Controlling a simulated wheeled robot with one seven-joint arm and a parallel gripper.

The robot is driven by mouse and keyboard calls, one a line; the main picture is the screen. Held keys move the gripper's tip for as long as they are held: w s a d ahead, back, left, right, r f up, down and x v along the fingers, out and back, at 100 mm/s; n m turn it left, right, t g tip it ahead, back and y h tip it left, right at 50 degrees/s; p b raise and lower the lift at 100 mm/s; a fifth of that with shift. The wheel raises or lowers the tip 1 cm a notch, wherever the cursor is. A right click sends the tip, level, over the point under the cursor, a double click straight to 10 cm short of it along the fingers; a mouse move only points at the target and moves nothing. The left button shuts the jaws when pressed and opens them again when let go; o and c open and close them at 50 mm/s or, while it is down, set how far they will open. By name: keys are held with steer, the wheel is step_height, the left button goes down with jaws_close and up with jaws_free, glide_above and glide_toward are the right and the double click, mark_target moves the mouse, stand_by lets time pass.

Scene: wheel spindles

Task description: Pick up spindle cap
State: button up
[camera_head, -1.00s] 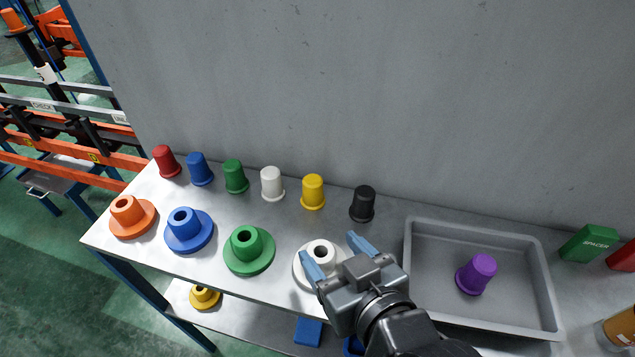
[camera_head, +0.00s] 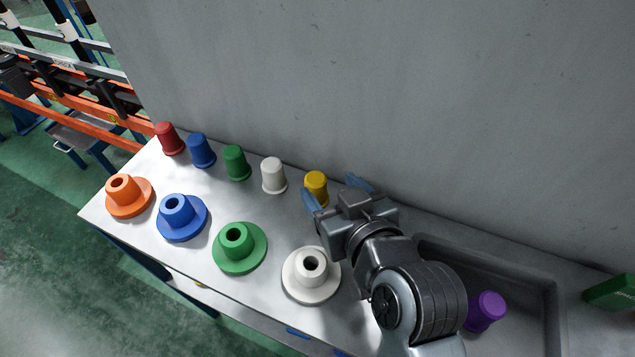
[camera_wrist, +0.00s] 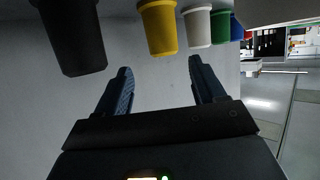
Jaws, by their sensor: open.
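Several spindle caps stand in a row along the wall: red (camera_head: 169,139), blue (camera_head: 201,151), green (camera_head: 236,163), white (camera_head: 273,175) and yellow (camera_head: 316,187). A purple cap (camera_head: 485,311) is in the grey tray. My gripper (camera_head: 335,190) is open and empty, its blue fingers close to the yellow cap.
Flanged spindles in orange (camera_head: 128,197), blue (camera_head: 181,218), green (camera_head: 239,247) and white (camera_head: 311,275) stand along the front of the metal table. The grey tray (camera_head: 550,300) is at the right, partly behind my arm. A green box (camera_head: 610,292) is beyond it.

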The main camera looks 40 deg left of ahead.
mark_target(317, 181)
steer(key=shift+s+f+p+x, duration=0.1)
steer(key=shift+s+p+x, duration=0.1)
steer(key=shift+x, duration=0.95)
steer(key=shift+s+f+p+x, duration=0.1)
steer(key=shift+p+x, duration=0.05)
steer(key=shift+x, duration=1)
steer(key=shift+a, duration=0.1)
steer(key=shift+c, duration=0.5)
steer(key=c, duration=1)
steer(key=shift+r, duration=0.1)
